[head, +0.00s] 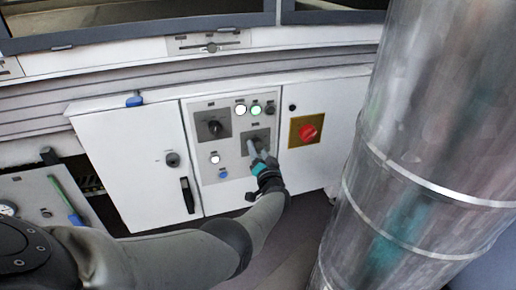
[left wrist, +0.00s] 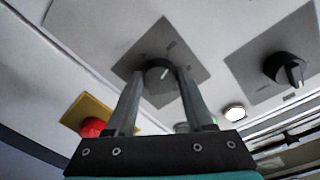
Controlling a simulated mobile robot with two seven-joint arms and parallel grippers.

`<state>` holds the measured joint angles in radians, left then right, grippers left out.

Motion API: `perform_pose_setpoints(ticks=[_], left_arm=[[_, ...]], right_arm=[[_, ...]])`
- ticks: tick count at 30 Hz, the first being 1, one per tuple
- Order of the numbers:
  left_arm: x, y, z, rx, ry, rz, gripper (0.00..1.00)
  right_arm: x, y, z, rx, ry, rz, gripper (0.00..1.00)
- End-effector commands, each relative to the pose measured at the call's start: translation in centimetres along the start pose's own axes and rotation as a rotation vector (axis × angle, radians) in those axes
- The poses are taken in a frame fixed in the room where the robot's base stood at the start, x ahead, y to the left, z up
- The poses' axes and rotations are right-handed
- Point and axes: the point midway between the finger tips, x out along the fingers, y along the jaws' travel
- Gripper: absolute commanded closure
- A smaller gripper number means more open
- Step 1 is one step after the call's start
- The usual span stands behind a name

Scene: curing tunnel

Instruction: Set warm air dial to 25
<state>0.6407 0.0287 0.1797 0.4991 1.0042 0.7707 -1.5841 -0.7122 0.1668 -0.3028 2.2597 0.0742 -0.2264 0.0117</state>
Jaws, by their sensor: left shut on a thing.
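A dark round dial (left wrist: 157,76) with a white pointer mark sits on a grey square plate in the left wrist view. In the head view this dial (head: 254,140) is on the white control panel, partly hidden by my gripper. My left gripper (head: 259,153) is shut on it, with one finger on each side of the knob. A second black dial (head: 214,127) on its own grey plate is up and left in the head view; it also shows in the left wrist view (left wrist: 288,70). Scale numbers and labels are too small to read. My right gripper is not in view.
A red rotary switch (head: 308,132) on a yellow plate is right of the held dial. A white cabinet door (head: 135,150) is at left. A large metal duct (head: 420,130) fills the right side.

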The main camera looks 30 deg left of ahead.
Motion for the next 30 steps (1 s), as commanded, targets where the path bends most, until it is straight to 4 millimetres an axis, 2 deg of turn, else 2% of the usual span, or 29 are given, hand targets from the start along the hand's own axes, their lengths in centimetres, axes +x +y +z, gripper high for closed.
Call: perform_pose_setpoints(ticks=[12, 18, 30], left_arm=[[-0.1, -0.1, -0.1, 0.376, -0.027, 0.015, 1.0], [-0.1, -0.1, -0.1, 0.527, -0.036, 0.02, 1.0], [-0.1, -0.1, -0.1, 0.709, -0.048, 0.025, 1.0]], right_arm=[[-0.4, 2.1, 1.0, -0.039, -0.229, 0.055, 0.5], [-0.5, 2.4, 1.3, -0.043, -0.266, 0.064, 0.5], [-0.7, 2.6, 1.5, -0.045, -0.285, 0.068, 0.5]])
